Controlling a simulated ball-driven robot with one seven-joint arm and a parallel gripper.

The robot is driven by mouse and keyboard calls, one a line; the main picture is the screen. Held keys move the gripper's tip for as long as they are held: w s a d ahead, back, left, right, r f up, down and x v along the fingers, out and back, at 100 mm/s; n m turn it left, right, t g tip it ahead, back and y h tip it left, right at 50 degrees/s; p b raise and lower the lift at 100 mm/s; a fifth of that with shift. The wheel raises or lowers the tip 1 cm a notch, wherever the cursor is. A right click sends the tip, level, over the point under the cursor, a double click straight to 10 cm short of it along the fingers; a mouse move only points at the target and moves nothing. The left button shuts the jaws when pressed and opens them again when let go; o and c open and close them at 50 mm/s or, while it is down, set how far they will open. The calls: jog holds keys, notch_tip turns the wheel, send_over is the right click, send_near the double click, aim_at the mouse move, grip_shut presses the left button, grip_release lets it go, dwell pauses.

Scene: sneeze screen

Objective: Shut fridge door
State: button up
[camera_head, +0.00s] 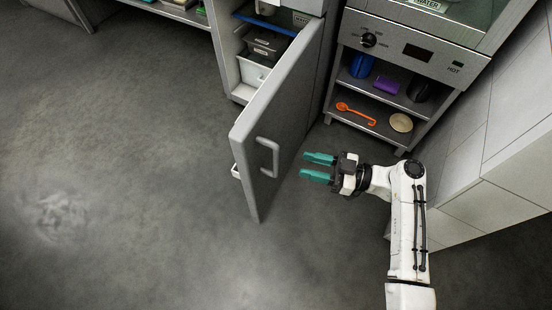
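The grey fridge door (284,112) stands wide open, swung out from the fridge into the room. Its handle (268,157) is on the face turned toward my arm, near the free edge. Behind the door the fridge interior (240,62) shows, with dark and white containers (264,47) inside. My gripper (318,168) has teal fingers spread apart, with nothing between them. It is to the right of the door, pointing left at the handle side, with a gap between the fingertips and the door.
A steel unit (411,55) with a knob and a small display stands right of the fridge. Its open shelves hold an orange ladle (355,113), a blue item, a purple item and a round tan item. Pale cabinets (497,140) stand at the right. The floor (130,180) at left is clear.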

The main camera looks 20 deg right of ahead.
aim_at(276, 159)
jog(key=x, duration=0.9)
jog(key=shift+a, duration=0.2)
jog(key=shift+c, duration=0.5)
grip_shut()
